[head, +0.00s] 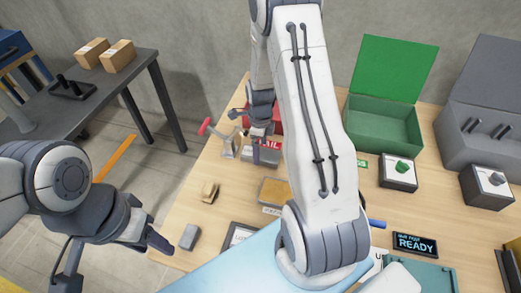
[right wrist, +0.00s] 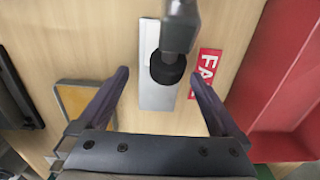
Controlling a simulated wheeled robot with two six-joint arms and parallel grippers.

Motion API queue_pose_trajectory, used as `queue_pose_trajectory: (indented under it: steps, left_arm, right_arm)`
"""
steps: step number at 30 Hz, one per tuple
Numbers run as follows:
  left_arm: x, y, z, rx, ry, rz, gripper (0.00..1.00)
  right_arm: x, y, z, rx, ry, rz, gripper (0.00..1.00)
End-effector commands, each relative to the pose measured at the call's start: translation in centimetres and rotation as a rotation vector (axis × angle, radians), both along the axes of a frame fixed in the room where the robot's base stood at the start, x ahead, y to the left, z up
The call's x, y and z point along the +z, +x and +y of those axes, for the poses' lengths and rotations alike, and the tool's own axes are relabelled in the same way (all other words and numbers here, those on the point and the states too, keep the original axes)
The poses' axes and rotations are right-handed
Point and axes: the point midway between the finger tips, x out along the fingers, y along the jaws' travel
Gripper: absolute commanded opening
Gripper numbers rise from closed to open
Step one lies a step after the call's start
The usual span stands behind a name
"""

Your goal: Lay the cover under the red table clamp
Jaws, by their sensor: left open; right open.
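The red table clamp (head: 205,127) stands at the far left edge of the wooden table, its red handle sticking out left. In the right wrist view a grey arm with a black round foot (right wrist: 167,70), seemingly the clamp's, is over a light grey flat plate (right wrist: 158,95). The plate may be the cover; whether the foot touches it I cannot tell. My right gripper (right wrist: 160,80) is open, its fingers on either side of plate and foot, holding nothing; in the head view it is partly hidden by my arm. My left gripper (head: 150,237) is open and empty, left of the table.
A red tray (right wrist: 285,85) with a red label (right wrist: 207,68) is close right of my right gripper. A yellow pad (head: 273,191), a tan block (head: 209,192) and a grey block (head: 189,237) lie nearer. A green box (head: 383,128) and grey box (head: 480,135) stand right.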

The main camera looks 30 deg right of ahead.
Motion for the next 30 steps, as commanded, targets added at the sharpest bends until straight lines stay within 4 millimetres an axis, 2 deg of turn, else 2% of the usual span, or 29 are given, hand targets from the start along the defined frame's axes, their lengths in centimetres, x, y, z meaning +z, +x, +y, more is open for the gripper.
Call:
queue_pose_trajectory:
  steps: [1, 6, 12, 16, 23, 26, 29, 30]
  left_arm:
    - [0.4, 0.0, 0.0, 0.000, 0.000, 0.000, 0.50]
    - [1.1, 0.0, 0.0, 0.000, 0.000, 0.000, 0.50]
    - [1.7, 0.0, 0.0, 0.000, 0.000, 0.000, 0.50]
    - [1.9, 0.0, 0.0, 0.000, 0.000, 0.000, 0.50]
    - [1.9, 0.0, 0.0, 0.000, 0.000, 0.000, 0.50]
    - [1.9, 0.0, 0.0, 0.000, 0.000, 0.000, 0.50]
    - [1.9, 0.0, 0.0, 0.000, 0.000, 0.000, 0.50]
    - [1.9, 0.0, 0.0, 0.000, 0.000, 0.000, 0.50]
  right_arm:
    - [1.3, 0.1, 0.0, 0.000, -0.002, -0.006, 0.99]
    - [5.2, 0.1, 0.0, 0.000, -0.002, -0.006, 0.99]
    - [8.8, 0.1, 0.0, 0.000, -0.001, -0.003, 0.99]
    - [10.1, 0.1, 0.0, 0.000, -0.001, -0.002, 0.99]
    - [10.8, 0.0, 0.2, 0.015, 0.000, -0.001, 0.99]
    - [11.7, 0.0, 2.2, 0.143, 0.001, -0.007, 0.99]
    - [13.8, -0.6, 6.5, 0.445, 0.002, -0.018, 0.99]
    - [14.8, -1.2, 8.7, 0.609, 0.003, -0.023, 0.99]
